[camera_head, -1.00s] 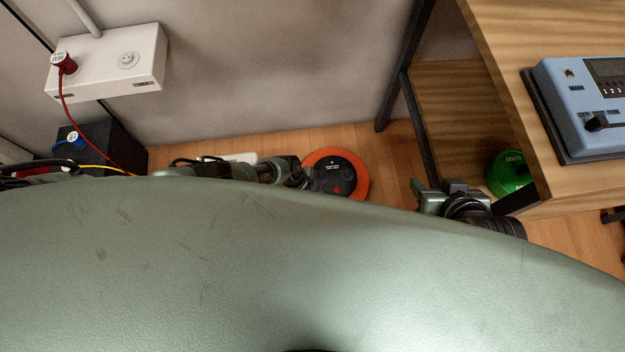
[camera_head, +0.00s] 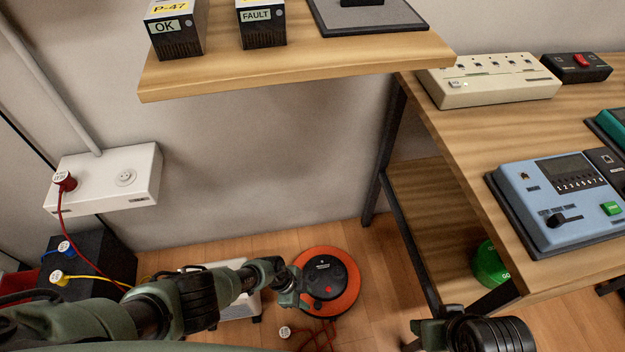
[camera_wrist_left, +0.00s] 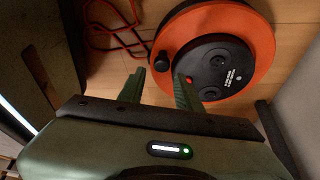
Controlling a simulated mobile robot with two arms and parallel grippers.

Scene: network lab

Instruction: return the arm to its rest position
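My left arm (camera_head: 195,300) comes in low from the left, above the floor. Its gripper (camera_head: 292,298) is at the near left edge of the orange cable reel (camera_head: 353,292) in the head view. In the left wrist view, the two green fingers of the left gripper (camera_wrist_left: 160,75) stand apart with nothing between them. The reel (camera_wrist_left: 262,48) lies beyond them; I cannot tell whether they touch it. My right arm's end (camera_head: 430,330) shows at the bottom, right of centre; its fingers cannot be made out.
A wooden bench (camera_head: 450,135) with a blue device (camera_head: 545,175) stands at right, above a green reel (camera_head: 488,265). A shelf (camera_head: 290,68) holds dark boxes. A white socket box (camera_head: 90,190) is at left.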

